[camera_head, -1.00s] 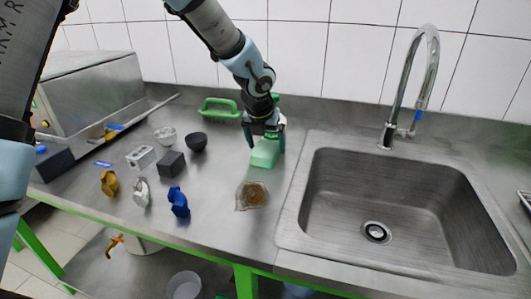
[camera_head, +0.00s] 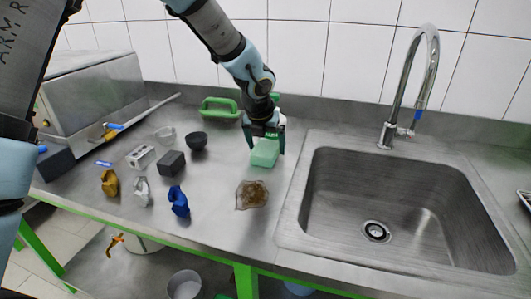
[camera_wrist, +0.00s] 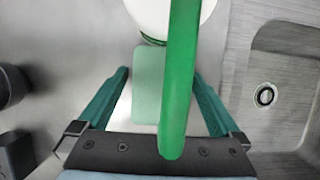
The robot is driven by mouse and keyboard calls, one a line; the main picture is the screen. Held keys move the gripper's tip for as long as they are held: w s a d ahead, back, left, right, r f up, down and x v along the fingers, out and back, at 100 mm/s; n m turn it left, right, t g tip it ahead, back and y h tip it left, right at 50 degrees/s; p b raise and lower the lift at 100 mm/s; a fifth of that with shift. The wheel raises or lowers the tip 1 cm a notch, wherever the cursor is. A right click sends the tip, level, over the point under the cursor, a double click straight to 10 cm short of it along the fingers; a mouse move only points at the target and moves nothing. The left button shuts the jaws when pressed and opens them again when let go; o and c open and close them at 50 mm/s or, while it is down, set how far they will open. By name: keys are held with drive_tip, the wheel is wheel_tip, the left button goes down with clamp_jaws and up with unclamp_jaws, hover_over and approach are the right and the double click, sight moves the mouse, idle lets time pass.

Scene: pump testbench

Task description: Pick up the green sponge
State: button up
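The light green sponge (camera_head: 265,153) lies on the steel counter left of the sink. In the wrist view the sponge (camera_wrist: 147,85) shows between my fingers, its right part hidden behind a darker green bar (camera_wrist: 181,80). My gripper (camera_head: 266,143) is over the sponge, pointing down. In the wrist view my gripper (camera_wrist: 162,72) has its two green fingers apart, one on each side of the sponge. There is a narrow gap on the left and a wider one on the right.
A white round object (camera_wrist: 155,15) stands just beyond the sponge. The sink (camera_head: 400,205) and faucet (camera_head: 408,90) are to the right. A brown patch (camera_head: 252,195) lies in front.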

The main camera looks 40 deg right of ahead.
sight(267, 143)
drive_tip(key=c, duration=1.3)
drive_tip(key=shift+o, duration=0.2)
drive_tip(key=shift+r, duration=0.55)
wheel_tip(267, 143, up, 3)
drive_tip(key=shift+a+b, duration=0.15)
drive_tip(key=shift+b, duration=0.2)
drive_tip(key=s+a, duration=0.3)
drive_tip(key=a, duration=0.2)
drive_tip(key=s+a+b, duration=0.1)
drive_tip(key=s+a, duration=0.2)
drive_tip(key=a, duration=0.2)
drive_tip(key=s+a, duration=0.3)
drive_tip(key=a, duration=0.1)
drive_tip(key=shift+s+a+b, duration=0.35)
drive_tip(key=shift+a+b, duration=0.05)
